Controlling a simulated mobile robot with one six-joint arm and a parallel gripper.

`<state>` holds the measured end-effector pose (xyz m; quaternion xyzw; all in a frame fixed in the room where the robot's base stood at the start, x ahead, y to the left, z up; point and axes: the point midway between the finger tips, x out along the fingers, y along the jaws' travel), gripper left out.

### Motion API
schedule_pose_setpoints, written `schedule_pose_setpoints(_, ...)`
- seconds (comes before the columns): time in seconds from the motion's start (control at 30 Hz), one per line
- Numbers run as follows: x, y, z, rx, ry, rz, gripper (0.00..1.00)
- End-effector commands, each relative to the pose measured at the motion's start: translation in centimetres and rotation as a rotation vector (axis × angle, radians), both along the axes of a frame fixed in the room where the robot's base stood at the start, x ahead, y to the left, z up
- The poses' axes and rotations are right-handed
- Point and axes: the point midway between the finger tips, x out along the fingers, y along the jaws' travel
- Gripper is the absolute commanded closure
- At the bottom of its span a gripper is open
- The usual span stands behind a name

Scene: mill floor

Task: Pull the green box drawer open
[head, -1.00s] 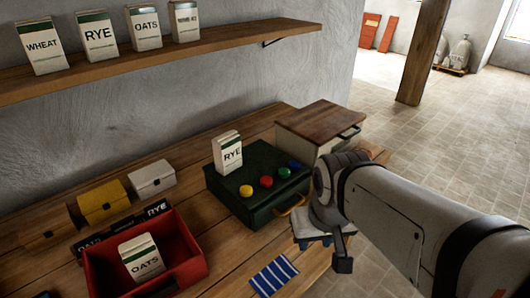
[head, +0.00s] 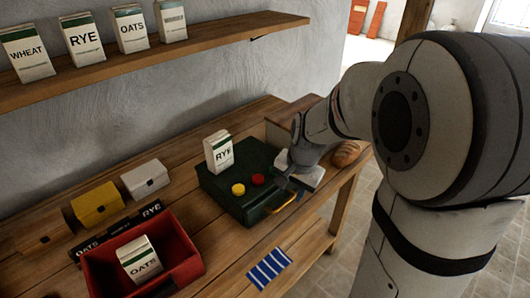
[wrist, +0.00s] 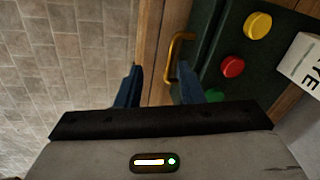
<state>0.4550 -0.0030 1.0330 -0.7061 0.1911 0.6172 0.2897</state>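The green box (head: 225,186) stands on the workbench, with its brass drawer handle (head: 281,204) on the front, facing the bench edge. The drawer looks shut. Yellow and red knobs show on its top; a green knob peeks out in the wrist view. My gripper (wrist: 158,86) is open and empty, its two blue fingers apart. In the wrist view the brass handle (wrist: 174,56) lies just ahead of the fingers, nearer the right one. I cannot tell whether a finger touches it. In the head view my arm hides part of the box's right side.
A RYE packet (head: 218,153) stands on the green box. A red bin (head: 187,272) with an OATS packet (head: 139,259) is to its left. A bread loaf (head: 346,153) lies to the right. A striped blue cloth (head: 270,269) is below the bench top. A shelf (head: 200,48) runs above.

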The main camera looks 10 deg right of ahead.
Motion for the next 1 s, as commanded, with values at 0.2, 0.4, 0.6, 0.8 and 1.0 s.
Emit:
schedule_pose_setpoints(0.2, 3.7, -0.3, -2.4, 0.047, 0.038, -0.189, 0.66)
schedule_pose_setpoints(0.4, 4.5, -0.2, -4.0, 0.058, 0.046, -0.233, 0.66)
schedule_pose_setpoints(0.6, 5.0, 0.2, -7.2, 0.057, 0.048, -0.231, 0.66)
schedule_pose_setpoints(0.8, 5.3, 0.5, -9.7, 0.056, 0.046, -0.230, 0.66)
schedule_pose_setpoints(1.0, 5.5, 0.6, -10.7, 0.055, 0.043, -0.229, 0.66)
